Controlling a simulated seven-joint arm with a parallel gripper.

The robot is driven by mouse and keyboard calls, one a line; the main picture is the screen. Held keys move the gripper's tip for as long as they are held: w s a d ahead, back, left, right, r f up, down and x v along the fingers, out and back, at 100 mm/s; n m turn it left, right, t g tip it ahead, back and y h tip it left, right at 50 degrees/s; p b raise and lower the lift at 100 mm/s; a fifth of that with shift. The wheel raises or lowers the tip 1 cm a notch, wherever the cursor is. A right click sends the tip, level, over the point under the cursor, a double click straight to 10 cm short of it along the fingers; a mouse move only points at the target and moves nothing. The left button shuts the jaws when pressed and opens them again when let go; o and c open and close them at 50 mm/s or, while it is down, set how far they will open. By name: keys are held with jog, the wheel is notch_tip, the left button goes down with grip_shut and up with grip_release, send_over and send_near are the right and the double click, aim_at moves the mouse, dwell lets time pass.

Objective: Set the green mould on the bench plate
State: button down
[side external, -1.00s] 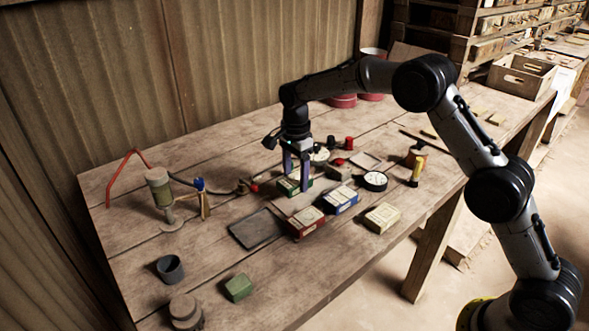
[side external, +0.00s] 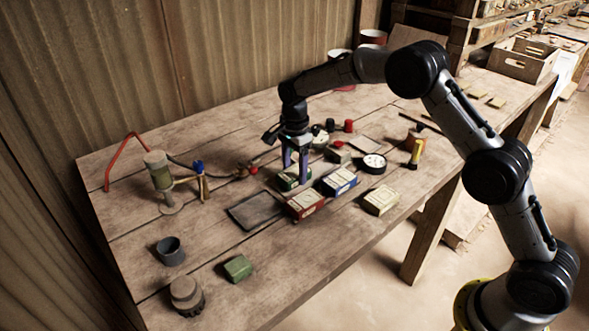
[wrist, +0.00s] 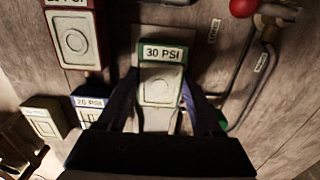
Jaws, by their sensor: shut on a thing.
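The green mould (wrist: 160,88) is a small box with a pale top and a green band, labelled "30 PSI". My gripper (wrist: 158,100) is shut on it, one finger on each side. In the side external view the mould (side external: 289,181) is low over the bench, between the fingers of my gripper (side external: 295,176). A pale flat plate (wrist: 165,33), seemingly the bench plate, shows past the mould's far edge in the wrist view. The mould covers much of it. I cannot tell whether they touch.
Red (side external: 305,206), blue (side external: 339,182) and cream (side external: 381,200) boxes stand close by in front and to the right. A dark flat tray (side external: 257,210) lies to the left. A red-knobbed valve (wrist: 243,8) with pipes is near. A dial (side external: 374,163) stands beyond the blue box.

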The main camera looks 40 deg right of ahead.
jog(key=shift+f, duration=0.35)
grip_release()
jog(key=shift+f, duration=0.1)
